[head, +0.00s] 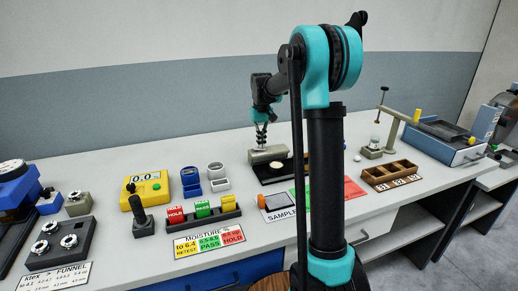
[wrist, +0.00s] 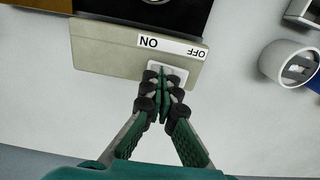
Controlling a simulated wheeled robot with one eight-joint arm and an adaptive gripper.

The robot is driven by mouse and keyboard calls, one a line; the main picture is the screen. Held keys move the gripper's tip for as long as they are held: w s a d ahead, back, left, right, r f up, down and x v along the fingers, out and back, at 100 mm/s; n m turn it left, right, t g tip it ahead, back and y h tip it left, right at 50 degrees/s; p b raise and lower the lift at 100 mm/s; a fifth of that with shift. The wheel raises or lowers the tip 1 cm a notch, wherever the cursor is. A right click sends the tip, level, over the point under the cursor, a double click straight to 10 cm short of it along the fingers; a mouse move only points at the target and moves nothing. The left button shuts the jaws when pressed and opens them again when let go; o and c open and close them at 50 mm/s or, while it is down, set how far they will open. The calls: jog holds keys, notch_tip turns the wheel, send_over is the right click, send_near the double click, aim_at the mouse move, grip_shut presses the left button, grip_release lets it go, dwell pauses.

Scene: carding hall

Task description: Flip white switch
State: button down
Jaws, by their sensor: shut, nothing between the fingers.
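In the head view my gripper (head: 261,146) points down at the beige box (head: 268,154), and the switch is too small to make out.
A black plate with a pale disc (head: 280,166) adjoins the box. Blue and white holders (head: 216,170) stand to its left, with a rack of coloured blocks (head: 203,216) in front of them. A wooden tray (head: 390,176) lies to the right. Bare table lies behind the box.

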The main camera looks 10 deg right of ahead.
jog(key=shift+r, duration=3.5)
